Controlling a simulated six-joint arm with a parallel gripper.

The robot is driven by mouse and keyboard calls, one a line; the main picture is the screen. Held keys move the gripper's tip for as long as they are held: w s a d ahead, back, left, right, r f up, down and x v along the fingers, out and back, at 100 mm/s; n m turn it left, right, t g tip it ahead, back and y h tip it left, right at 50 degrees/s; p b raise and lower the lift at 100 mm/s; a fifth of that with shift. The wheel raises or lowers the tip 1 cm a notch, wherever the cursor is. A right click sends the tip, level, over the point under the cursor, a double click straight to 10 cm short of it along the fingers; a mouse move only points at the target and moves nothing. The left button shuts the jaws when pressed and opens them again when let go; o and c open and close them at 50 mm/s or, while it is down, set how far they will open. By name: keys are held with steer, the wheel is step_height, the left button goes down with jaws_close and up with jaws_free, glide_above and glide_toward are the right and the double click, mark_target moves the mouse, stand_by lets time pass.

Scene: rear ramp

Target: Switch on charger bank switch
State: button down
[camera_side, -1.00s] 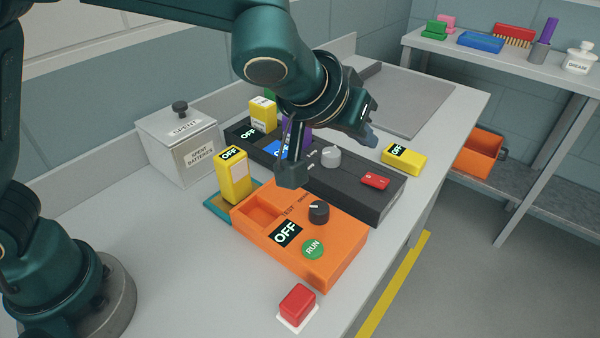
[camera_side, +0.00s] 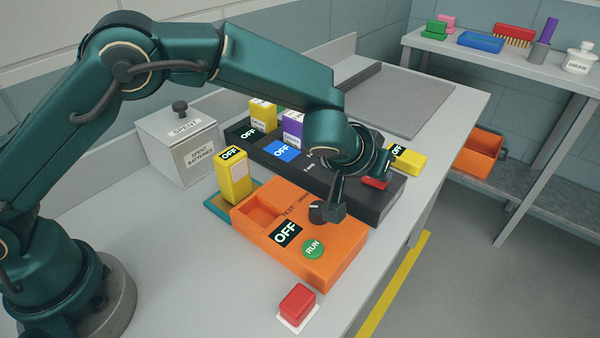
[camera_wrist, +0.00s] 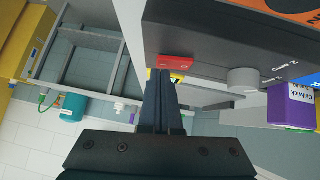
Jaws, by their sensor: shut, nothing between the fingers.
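The charger bank (camera_side: 390,206) is a long dark box across the middle of the bench. Its red switch (camera_side: 374,184) sits near the right end, partly covered by my gripper (camera_side: 384,174) in the side view. In the wrist view, the red switch (camera_wrist: 176,62) shows just beyond the tips of my shut, empty gripper (camera_wrist: 160,74). I cannot tell whether the tips touch it. The bank's grey knob (camera_wrist: 243,80) shows in the wrist view but is hidden in the side view.
An orange tester (camera_side: 320,269) with a green RUN button (camera_side: 313,249) stands in front of the bank. Yellow (camera_side: 262,113) and purple (camera_side: 292,126) batteries stand on the bank. A yellow block (camera_side: 408,160) lies behind its right end. A red button (camera_side: 298,304) is at the front.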

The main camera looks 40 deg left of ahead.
steer(key=shift+f, duration=0.2)
steer(key=shift+d+f, duration=0.2)
steer(key=shift+f, duration=0.1)
steer(key=shift+a+r, duration=0.1)
steer(key=shift+a, duration=0.05)
steer(key=shift+a+r, duration=0.25)
steer(key=shift+a, duration=0.45)
steer(key=shift+d+r, duration=0.1)
steer(key=shift+r, duration=0.45)
step_height(320, 180, up, 3)
steer(key=shift+d+r, duration=0.1)
steer(key=shift+d, duration=0.05)
steer(key=v, duration=0.9)
steer(key=shift+s+d+r, duration=0.2)
steer(key=shift+s+d, duration=0.2)
steer(key=shift+d, duration=0.4)
